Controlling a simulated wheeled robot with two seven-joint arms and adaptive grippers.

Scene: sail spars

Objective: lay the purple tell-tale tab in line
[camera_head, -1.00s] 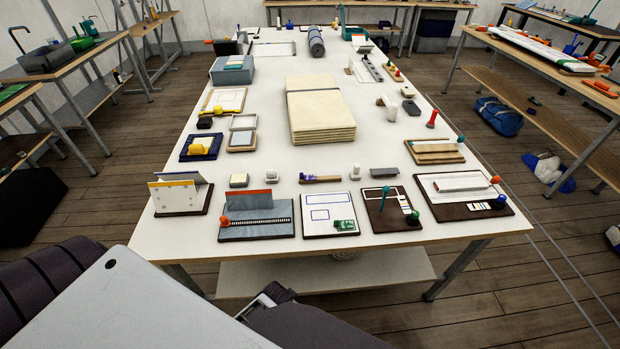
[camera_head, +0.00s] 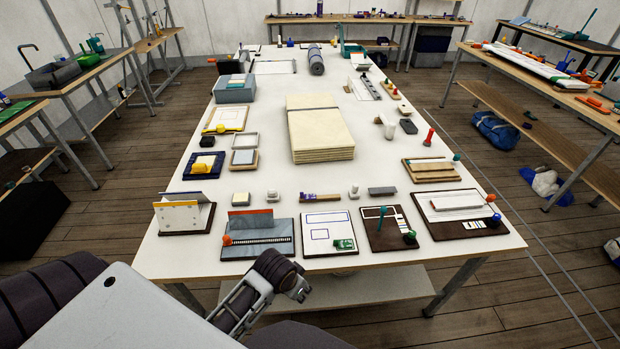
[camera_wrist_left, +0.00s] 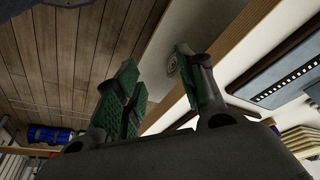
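A small purple piece (camera_head: 308,196), likely the tell-tale tab, shows on a narrow wooden strip (camera_head: 330,198) near the front middle of the table. It is too small to tell its exact lie. My left gripper (camera_head: 296,287) is in front of the table's near edge, apart from the strip. In the left wrist view its green-padded fingers (camera_wrist_left: 160,85) stand apart with nothing between them. The purple piece is not visible in the left wrist view. My right gripper is not in view.
Along the near edge of the white table (camera_head: 375,172) lie a blue-grey board with a red piece (camera_head: 258,236), a white board (camera_head: 328,230), a dark board (camera_head: 386,238) and an upright card holder (camera_head: 184,215). A cream stack (camera_head: 318,128) stands mid-table.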

